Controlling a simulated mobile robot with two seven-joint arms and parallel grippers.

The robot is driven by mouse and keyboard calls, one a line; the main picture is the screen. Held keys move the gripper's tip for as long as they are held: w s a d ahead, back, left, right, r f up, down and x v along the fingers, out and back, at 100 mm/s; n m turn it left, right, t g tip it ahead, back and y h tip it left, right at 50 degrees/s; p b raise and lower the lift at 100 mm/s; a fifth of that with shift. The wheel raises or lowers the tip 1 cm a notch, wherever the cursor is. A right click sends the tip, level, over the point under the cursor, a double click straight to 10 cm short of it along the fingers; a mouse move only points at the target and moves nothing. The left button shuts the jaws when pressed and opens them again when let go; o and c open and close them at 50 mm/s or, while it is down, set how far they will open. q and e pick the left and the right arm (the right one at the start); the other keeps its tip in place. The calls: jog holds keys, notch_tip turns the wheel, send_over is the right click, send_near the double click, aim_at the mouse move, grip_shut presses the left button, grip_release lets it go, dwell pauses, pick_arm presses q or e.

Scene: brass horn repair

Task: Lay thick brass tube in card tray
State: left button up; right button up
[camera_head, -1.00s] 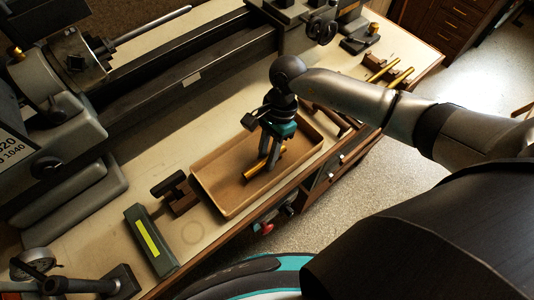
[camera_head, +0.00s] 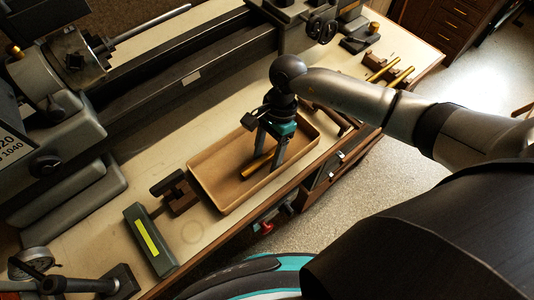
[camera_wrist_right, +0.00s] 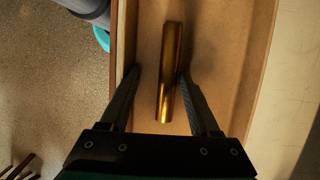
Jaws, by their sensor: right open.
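The thick brass tube (camera_head: 256,166) lies on the floor of the card tray (camera_head: 225,212), and it also shows in the right wrist view (camera_wrist_right: 170,72). The tray is a shallow, open brown box near the bench's front edge. My right gripper (camera_head: 268,163) is open over the tray. In the right wrist view its fingers (camera_wrist_right: 158,78) stand apart on either side of the tube. The right finger is close to the tube; I cannot tell whether it touches. The left finger is clear of it. My left gripper is not in view.
A lathe (camera_head: 150,85) runs along the back of the bench. A green box with a yellow strip (camera_head: 150,240) and a dark block (camera_head: 176,191) stand left of the tray. Other brass tubes (camera_head: 390,73) rest on supports at the far right.

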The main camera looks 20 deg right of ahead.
jog(key=shift+s+f, duration=0.1)
dwell(0.3)
jog(key=shift+o, duration=0.6)
jog(key=shift+r+p, duration=0.35)
jog(key=shift+r, duration=0.05)
jog(key=shift+r+p, duration=2.4)
jog(key=shift+r, duration=1.25)
